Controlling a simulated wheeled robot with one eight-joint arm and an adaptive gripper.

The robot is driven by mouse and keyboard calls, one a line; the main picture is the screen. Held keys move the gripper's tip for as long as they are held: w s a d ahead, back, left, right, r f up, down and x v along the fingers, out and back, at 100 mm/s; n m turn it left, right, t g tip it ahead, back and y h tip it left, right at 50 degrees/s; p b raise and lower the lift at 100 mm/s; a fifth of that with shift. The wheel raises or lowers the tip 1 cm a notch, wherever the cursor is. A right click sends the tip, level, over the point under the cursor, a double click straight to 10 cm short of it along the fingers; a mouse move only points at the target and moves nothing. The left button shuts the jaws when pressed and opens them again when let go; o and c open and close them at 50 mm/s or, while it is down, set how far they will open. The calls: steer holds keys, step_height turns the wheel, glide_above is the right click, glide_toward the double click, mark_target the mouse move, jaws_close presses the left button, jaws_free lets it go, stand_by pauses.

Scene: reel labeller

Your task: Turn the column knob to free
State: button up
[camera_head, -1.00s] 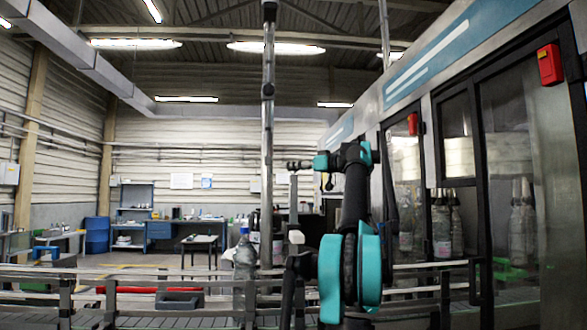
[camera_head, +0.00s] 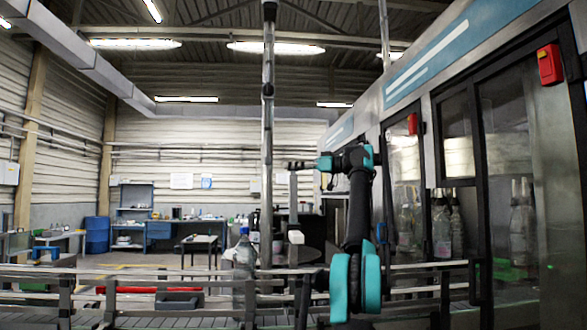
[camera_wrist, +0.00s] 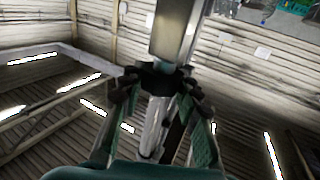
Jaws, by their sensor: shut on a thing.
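The black column knob (camera_wrist: 160,80) sits on a metal column (camera_wrist: 176,36) in the wrist view, with my gripper's two fingers (camera_wrist: 158,92) on either side of it. My gripper is shut on the knob. In the head view my gripper (camera_head: 300,165) is at the top of a short light-grey post (camera_head: 293,190), small and dark there. The knob's setting and any marks on it cannot be read.
A tall metal pole (camera_head: 267,120) stands just left of my gripper. A conveyor rail (camera_head: 150,272) runs across the front, with a clear bottle (camera_head: 243,262) near the pole. The glass-doored machine (camera_head: 510,150) stands close on the right of my arm.

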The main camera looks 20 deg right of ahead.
stand_by(0.6)
steer(key=o, duration=1.2)
steer(key=v, duration=0.7)
steer(key=shift+d, duration=0.15)
steer(key=shift+s, duration=0.1)
